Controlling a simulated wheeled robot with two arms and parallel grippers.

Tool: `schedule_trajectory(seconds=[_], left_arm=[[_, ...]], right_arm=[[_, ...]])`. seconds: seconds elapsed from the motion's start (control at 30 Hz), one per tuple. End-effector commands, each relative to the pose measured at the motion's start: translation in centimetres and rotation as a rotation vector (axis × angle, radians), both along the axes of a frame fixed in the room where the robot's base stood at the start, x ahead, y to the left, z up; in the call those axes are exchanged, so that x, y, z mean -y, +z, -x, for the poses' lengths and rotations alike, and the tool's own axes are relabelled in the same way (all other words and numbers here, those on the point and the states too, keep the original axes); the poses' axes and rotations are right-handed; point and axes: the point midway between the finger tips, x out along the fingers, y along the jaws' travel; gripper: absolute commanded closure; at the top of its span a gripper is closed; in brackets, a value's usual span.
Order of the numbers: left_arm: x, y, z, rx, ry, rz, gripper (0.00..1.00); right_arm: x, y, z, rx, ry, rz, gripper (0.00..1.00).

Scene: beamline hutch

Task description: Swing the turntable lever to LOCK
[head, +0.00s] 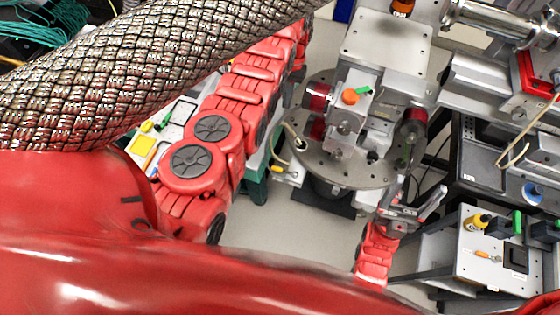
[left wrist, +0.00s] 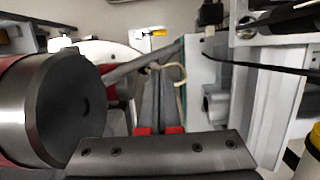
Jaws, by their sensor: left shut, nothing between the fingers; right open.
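The turntable (head: 385,174) is a round grey metal plate in the middle of the head view, with a stage mounted on it. At its left edge is a small white plate with a yellow-orange handle (head: 278,169), which looks like the lever; its LOCK marking is not readable. A similar yellow-orange handle (left wrist: 157,32) shows at the top of the left wrist view, beyond my fingers. My left gripper (left wrist: 158,72) is shut and empty; I cannot make it out clearly in the head view. My right gripper (head: 416,196) is open and empty by the turntable's right front edge.
A pale curved cable (head: 289,132) stands by the turntable's left edge. A control panel (head: 488,272) with coloured handles is at the lower right. A large dark cylinder (left wrist: 78,108) fills the left wrist view's left side.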

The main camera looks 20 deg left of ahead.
Motion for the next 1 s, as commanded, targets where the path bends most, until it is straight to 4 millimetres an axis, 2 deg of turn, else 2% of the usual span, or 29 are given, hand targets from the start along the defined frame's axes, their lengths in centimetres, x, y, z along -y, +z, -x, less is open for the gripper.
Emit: schedule_trajectory(seconds=[0.03,0.1,0.4,0.5,0.7,1.0], left_arm=[[0.0,-2.7,0.0,-0.001,0.0,0.0,1.0],[0.0,-5.1,0.0,-0.001,0.0,0.0,1.0],[0.0,-14.8,0.0,0.0,0.0,0.0,1.0],[0.0,-17.4,0.0,0.0,0.0,0.0,1.0],[0.0,-20.4,0.0,0.0,0.0,0.0,1.0],[0.0,-20.9,0.0,0.0,0.0,0.0,1.0]], right_arm=[[0.0,-2.7,0.0,0.0,0.0,0.0,0.23],[0.0,-5.0,0.0,0.0,0.0,0.0,0.23],[0.0,-14.8,0.0,0.0,0.0,0.0,0.23],[0.0,-17.4,0.0,0.0,0.0,0.0,0.23],[0.0,-20.4,0.0,0.0,0.0,0.0,0.23],[0.0,-20.9,0.0,0.0,0.0,0.0,0.23]])
